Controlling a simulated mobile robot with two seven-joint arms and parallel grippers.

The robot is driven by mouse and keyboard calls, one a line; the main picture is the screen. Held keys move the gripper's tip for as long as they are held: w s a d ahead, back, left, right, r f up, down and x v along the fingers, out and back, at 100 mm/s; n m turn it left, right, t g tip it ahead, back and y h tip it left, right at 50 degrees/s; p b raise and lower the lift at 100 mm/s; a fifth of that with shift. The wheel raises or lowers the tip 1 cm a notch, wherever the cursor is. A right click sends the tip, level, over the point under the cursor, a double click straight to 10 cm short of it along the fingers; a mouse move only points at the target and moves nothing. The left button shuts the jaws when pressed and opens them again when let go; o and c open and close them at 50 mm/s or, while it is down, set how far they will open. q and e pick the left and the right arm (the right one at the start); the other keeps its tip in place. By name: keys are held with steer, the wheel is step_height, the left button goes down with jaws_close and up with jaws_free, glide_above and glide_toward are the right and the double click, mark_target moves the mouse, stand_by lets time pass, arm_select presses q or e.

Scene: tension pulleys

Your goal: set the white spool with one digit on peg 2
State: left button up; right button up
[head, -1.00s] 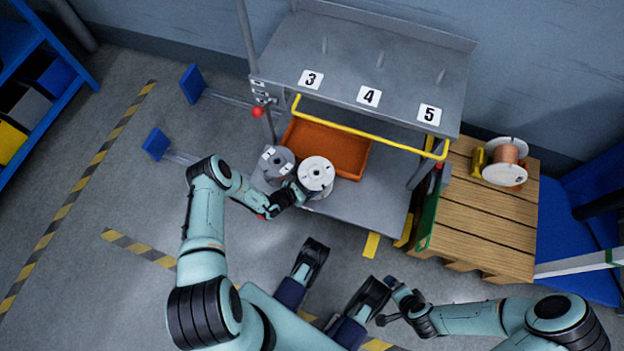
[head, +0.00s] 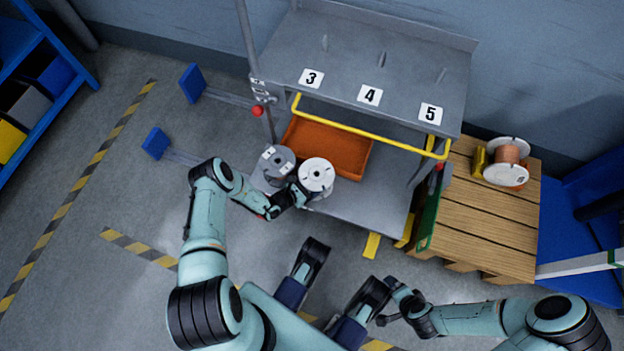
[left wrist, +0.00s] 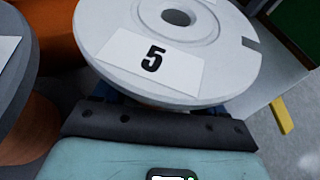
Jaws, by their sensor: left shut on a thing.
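The white spool (head: 316,172) is low in front of the orange bin, over the cart's lower deck. In the left wrist view the white spool (left wrist: 205,75) has a label with the single digit 5 and a dark centre hole. My left gripper (head: 299,193) is shut on the spool's near side; its fingers are mostly hidden under the flange. I cannot tell whether the spool rests on a peg. No label reading 2 can be made out. My right gripper (head: 386,303) is empty, low in the picture, far from the spools; its jaw opening is unclear.
A grey spool (head: 277,163) stands close left of the white one. An orange bin (head: 345,150) is behind. A yellow bar (head: 350,122) runs below the upper shelf (head: 345,62), labelled 3, 4, 5. A copper-wound spool (head: 507,163) sits on a wooden pallet (head: 480,220) at right.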

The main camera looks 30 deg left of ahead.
stand_by(0.4)
arm_select(q)
steer(key=o, duration=1.6)
steer(key=shift+f, duration=0.1)
